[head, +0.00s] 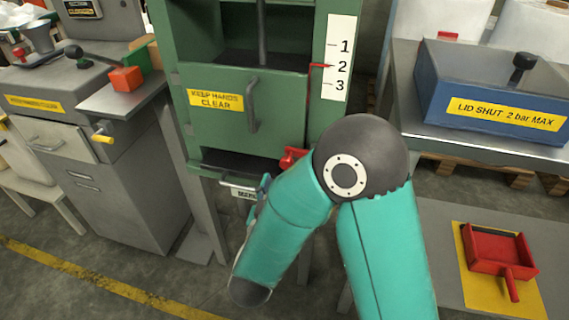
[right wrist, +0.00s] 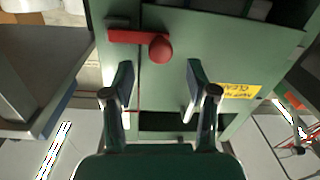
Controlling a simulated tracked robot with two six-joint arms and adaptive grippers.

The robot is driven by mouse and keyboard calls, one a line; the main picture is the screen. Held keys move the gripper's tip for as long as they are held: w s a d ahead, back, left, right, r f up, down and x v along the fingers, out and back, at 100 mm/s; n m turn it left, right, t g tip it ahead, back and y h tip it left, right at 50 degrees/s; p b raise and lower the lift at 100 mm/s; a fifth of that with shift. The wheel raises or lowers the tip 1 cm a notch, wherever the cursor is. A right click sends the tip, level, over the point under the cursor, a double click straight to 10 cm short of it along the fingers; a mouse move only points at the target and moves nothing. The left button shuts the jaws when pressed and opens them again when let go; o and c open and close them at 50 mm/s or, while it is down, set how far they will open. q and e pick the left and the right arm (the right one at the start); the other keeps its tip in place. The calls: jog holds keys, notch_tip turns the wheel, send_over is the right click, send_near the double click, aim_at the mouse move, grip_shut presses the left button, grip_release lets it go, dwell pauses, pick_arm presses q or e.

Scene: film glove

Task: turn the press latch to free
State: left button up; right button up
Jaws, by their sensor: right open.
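The green press (head: 245,90) stands in the middle of the head view. Its red latch (head: 293,157) shows low on its right side, partly hidden by my right arm. In the right wrist view, where the press label is upside down, the latch (right wrist: 135,37) is a roughly horizontal red bar with a round knob at its right end. My right gripper (right wrist: 158,82) is open and empty, with the knob beyond its fingertips, roughly in line with the gap and apart from them. In the head view my right arm mostly hides this gripper. My left gripper is out of view.
The press door carries a grey handle (head: 252,104). A scale (head: 335,70) beside it has a red pointer at 2. A red tray (head: 495,250) lies lower right. A grey cabinet (head: 120,190) stands left.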

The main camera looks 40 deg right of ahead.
aim_at(284, 166)
jog(key=x, duration=0.6)
jog(key=shift+w+d, duration=0.2)
grip_shut()
jog(key=shift+a, duration=0.3)
jog(key=shift+d, duration=0.15)
jog(key=shift+w, duration=0.1)
